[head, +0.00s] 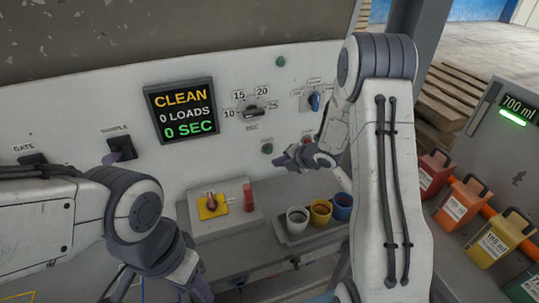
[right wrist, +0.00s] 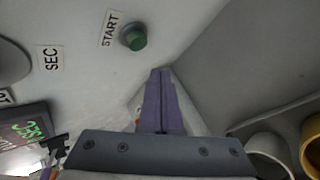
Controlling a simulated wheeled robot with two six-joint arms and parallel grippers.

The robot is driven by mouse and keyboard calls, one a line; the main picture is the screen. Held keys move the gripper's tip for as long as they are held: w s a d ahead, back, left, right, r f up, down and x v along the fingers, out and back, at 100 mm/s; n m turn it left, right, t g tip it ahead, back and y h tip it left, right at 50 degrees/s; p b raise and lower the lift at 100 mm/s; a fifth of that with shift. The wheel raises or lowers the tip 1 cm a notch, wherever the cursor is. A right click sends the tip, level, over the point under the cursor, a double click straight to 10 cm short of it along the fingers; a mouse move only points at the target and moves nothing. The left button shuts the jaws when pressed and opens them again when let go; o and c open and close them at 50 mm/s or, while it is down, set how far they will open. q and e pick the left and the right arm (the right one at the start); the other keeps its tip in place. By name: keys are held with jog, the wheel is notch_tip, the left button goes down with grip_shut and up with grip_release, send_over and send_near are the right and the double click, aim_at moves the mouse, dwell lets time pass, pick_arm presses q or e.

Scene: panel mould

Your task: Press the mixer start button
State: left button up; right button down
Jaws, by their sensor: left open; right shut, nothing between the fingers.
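The green start button (head: 267,148) is on the pale panel below the dial; in the right wrist view the button (right wrist: 136,38) sits beside a START label (right wrist: 110,28). My right gripper (head: 283,160) is in front of the panel, just right of and slightly below the button in the head view. In the right wrist view its purple fingers (right wrist: 160,78) are shut and empty, with a visible gap between their tips and the button. My left gripper (head: 185,280) is low at the left, open and partly cut off by the frame's bottom edge.
A display (head: 181,110) reads CLEAN, 0 LOADS, 0 SEC. A dial (head: 252,112) and a blue knob (head: 315,101) are above the button. A red button (head: 308,139) is close to my right gripper. Cups on a tray (head: 305,237) stand below; colored containers (head: 465,205) are at right.

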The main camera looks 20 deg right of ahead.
jog(key=shift+s+b, duration=0.3)
jog(key=shift+s, duration=0.8)
jog(key=s+a+r+m+g+h, duration=0.2)
jog(key=s+a+r+m+h, duration=0.1)
jog(key=s+a+r+m, duration=0.7)
jog(key=s+a+m+g, duration=0.3)
jog(key=s+a+m, duration=0.1)
jog(key=s, duration=0.8)
jog(key=s+a+r+m+g, duration=0.1)
jog(key=s+a+m+g, duration=0.2)
jog(key=s, duration=0.9)
jog(key=shift+s+a+r+m+g, duration=0.2)
jog(key=shift+s+a+m+g, duration=0.2)
jog(key=shift+a+m, duration=0.3)
